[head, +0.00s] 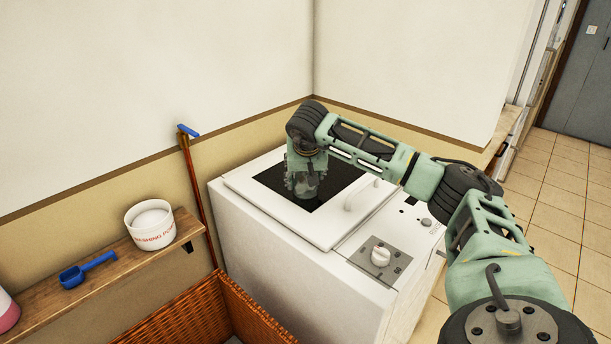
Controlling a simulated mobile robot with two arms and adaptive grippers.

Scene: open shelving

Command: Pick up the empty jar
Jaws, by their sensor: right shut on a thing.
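My right gripper (303,188) points down over the dark window in the lid of the white washing machine (265,215). It is shut on a small, clear greyish thing that looks like the empty jar (308,184). The fingers and wrist hide part of the jar, and its see-through wall blends with the dark window behind it. I cannot tell whether its base touches the lid. My left gripper is not in view.
A wooden shelf (105,262) at left holds a white washing-powder tub (151,236) and a blue scoop (88,270). A blue-topped stick (190,165) leans on the wall. A wicker basket (190,318) stands in front. Tiled floor (560,200) is open at right.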

